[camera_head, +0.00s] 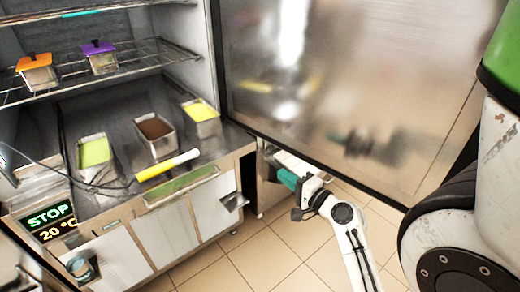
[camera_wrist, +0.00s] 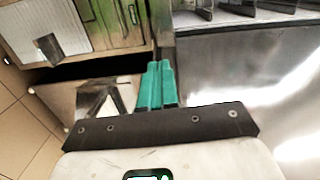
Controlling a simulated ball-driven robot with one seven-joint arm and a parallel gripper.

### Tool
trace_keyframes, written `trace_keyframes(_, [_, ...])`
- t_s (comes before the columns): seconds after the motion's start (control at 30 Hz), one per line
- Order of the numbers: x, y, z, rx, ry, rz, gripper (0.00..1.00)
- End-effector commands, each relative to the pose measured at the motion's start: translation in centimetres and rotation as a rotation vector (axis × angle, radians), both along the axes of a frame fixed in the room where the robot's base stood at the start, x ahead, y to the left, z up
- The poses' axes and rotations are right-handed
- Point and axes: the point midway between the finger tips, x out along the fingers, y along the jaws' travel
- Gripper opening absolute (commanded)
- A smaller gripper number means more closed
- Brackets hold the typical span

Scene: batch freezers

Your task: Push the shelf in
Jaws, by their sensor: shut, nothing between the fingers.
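A wire shelf (camera_head: 140,62) spans the open freezer at the upper left of the head view. It carries one container with an orange lid (camera_head: 34,62) and one with a purple lid (camera_head: 98,46). I cannot tell how far the shelf stands out. My gripper (camera_head: 288,179) has teal fingers and is shut and empty. It is low, by the bottom edge of the open freezer door (camera_head: 350,90), well below and to the right of the shelf. In the wrist view the shut fingers (camera_wrist: 157,82) point between a greenish cabinet and a metal panel.
Open tubs, green (camera_head: 95,152), brown (camera_head: 156,130) and yellow (camera_head: 201,110), stand on the counter below the shelf. A yellow-and-white stick (camera_head: 166,166) lies at its front edge. A handle (camera_head: 234,202) juts from the cabinet. Tiled floor (camera_head: 265,260) is clear in front.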

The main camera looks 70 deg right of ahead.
Motion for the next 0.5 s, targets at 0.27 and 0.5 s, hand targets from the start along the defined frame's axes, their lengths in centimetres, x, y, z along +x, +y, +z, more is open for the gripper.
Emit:
trace_keyframes(0.27, [0.4,-2.2,1.1,0.016,-0.062,-0.049,0.0])
trace_keyframes(0.5, [4.3,-4.7,1.1,0.017,-0.059,-0.047,0.0])
